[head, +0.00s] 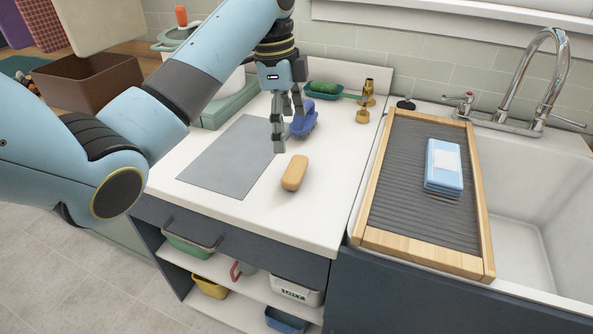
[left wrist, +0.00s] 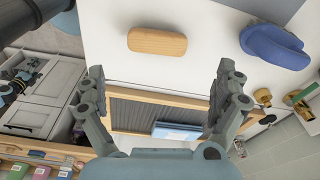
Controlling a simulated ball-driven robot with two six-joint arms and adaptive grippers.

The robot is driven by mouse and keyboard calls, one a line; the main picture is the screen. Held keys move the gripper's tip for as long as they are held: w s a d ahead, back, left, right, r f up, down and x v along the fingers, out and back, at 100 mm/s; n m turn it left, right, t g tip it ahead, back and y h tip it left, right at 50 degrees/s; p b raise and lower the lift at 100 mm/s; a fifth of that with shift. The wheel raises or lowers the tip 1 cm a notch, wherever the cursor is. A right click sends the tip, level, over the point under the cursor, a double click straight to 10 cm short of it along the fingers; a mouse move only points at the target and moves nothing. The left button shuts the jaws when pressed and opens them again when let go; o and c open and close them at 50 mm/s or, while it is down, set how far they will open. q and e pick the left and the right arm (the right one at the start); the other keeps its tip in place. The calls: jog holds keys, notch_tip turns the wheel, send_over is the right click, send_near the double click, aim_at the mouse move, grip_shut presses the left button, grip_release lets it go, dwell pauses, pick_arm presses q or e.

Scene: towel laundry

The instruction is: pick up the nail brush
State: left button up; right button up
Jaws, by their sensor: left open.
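The nail brush (head: 294,172) looks like the small tan, wooden, rounded block lying on the white counter, right of the grey mat. In the left wrist view it lies near the top (left wrist: 157,41), beyond the fingertips. My left gripper (head: 284,125) is open and empty, above the counter and apart from the tan block. Its two fingers are spread wide in the left wrist view (left wrist: 160,68). Any bristles under the block are hidden.
A blue handled brush-like object (head: 303,120) lies behind the gripper. The grey mat (head: 230,160) is bare. A wood-framed ribbed board (head: 372,209) bears a blue packet (head: 443,168) beside the sink (head: 540,190). Brass pieces (head: 363,112) stand behind. The front counter is clear.

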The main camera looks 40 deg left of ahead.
aim_at(295, 168)
pick_arm(q)
jog(key=f, duration=0.5)
jog(key=shift+w+d, duration=0.1)
jog(key=shift+d, duration=0.25)
jog(key=shift+w+d+f+p, duration=0.1)
jog(key=shift+d+f+p, duration=0.15)
jog(key=shift+f, duration=1.1)
jog(key=shift+d+f+p, duration=0.1)
jog(key=shift+d+f, duration=0.1)
jog(key=shift+f, duration=1.1)
jog(key=c, duration=0.9)
